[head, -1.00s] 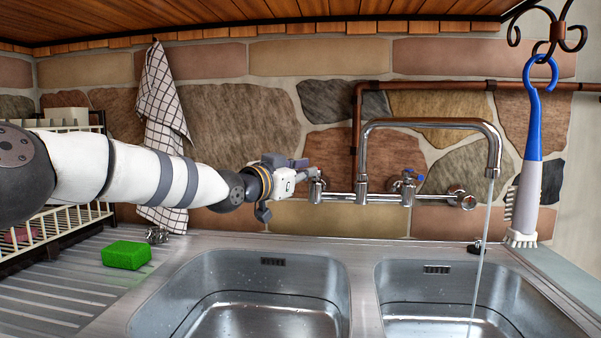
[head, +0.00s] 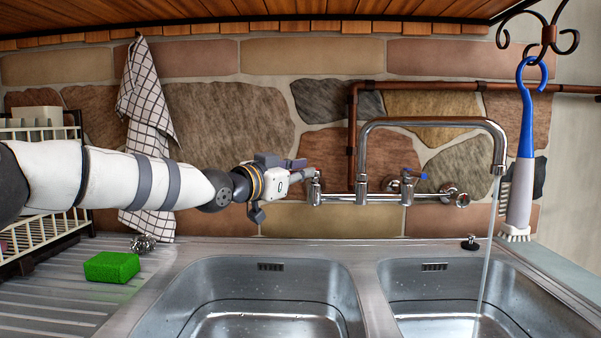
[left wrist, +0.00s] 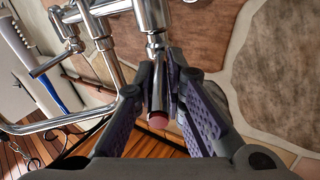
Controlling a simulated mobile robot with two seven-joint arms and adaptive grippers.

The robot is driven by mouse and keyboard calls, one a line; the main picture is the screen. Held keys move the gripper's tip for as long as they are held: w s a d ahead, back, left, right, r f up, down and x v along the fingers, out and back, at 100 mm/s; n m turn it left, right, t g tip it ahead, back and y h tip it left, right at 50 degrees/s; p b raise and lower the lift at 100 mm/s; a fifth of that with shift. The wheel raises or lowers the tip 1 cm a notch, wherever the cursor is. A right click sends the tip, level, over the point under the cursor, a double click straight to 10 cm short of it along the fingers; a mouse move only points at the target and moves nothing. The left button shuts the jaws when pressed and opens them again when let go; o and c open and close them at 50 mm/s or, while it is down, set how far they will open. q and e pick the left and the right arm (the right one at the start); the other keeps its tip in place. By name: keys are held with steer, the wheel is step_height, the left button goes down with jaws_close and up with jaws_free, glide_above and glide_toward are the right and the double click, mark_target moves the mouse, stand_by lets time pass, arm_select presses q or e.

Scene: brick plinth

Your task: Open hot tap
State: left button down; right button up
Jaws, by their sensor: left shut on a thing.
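The chrome mixer tap (head: 430,122) is fixed to the stone wall above the sinks. Water (head: 483,265) runs from its spout. My left gripper (head: 308,178) is at the left end of the tap body. In the left wrist view my gripper (left wrist: 162,88) is shut on the hot tap handle (left wrist: 157,121), a chrome lever with a red tip between the two purple-padded fingers. In the head view the gripper largely hides this handle. The blue-marked cold tap handle (head: 414,176) is further right, apart from the gripper. My right gripper is not in view.
Two steel sink basins (head: 190,300) lie below. A green sponge (head: 112,267) and a dish rack (head: 45,215) are at the left. A checked towel (head: 146,110) hangs behind my arm. A blue and white brush (head: 524,150) hangs at the right. A copper pipe (head: 353,130) runs along the wall.

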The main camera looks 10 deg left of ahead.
arm_select(q)
steer(key=c, duration=1.7)
jaws_free()
steer(key=v, duration=1.2)
